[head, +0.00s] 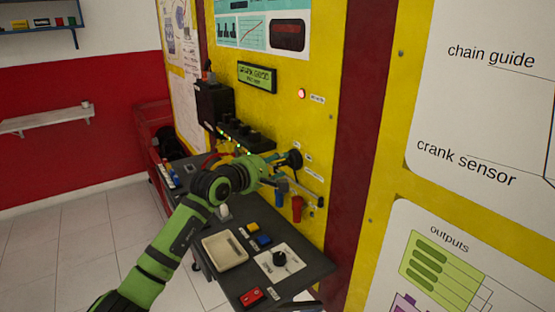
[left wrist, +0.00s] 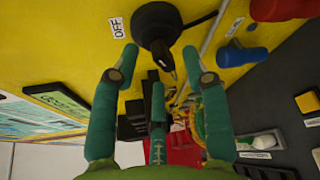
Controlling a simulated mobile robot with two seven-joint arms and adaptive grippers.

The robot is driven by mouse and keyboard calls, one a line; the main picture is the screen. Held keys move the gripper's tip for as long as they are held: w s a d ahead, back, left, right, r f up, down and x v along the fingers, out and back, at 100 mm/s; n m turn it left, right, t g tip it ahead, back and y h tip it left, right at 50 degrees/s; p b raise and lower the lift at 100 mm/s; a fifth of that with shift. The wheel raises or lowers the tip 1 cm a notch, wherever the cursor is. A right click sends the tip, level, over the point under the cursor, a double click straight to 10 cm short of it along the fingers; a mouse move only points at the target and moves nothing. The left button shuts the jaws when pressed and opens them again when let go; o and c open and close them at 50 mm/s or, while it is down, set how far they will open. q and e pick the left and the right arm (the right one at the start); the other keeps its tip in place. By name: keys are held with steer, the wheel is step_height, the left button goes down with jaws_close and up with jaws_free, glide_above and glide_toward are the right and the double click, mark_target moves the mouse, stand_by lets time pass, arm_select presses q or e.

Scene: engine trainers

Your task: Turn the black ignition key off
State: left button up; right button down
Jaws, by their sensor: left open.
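The black ignition key (head: 293,158) stands out from the yellow panel. It also shows in the left wrist view as a black round part with a narrow tip (left wrist: 158,30), beside a white OFF label (left wrist: 118,25). My left gripper (head: 277,167) is right by it. In the left wrist view the teal fingers of this gripper (left wrist: 160,62) are spread, one on each side of the key's narrow part, with a visible gap and nothing clasped. The gripper partly hides the key in the head view, and its exact turn is hard to tell.
Red (head: 297,210) and blue (head: 279,198) handles hang just below the key. The dark bench has a beige tray (head: 225,250), a black knob (head: 280,259) and a red switch (head: 251,297). A green display (head: 257,77) and a lit red lamp (head: 301,93) are above.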

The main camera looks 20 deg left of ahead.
arm_select(q)
steer(key=shift+w+d+f, duration=0.1)
steer(key=shift+w+d, duration=0.1)
steer(key=shift+w, duration=0.25)
arm_select(e)
steer(key=shift+w+a+r, duration=0.2)
steer(key=shift+w+a, duration=0.2)
steer(key=shift+a, duration=0.1)
arm_select(q)
jaws_close()
arm_select(e)
steer(key=shift+d, duration=0.3)
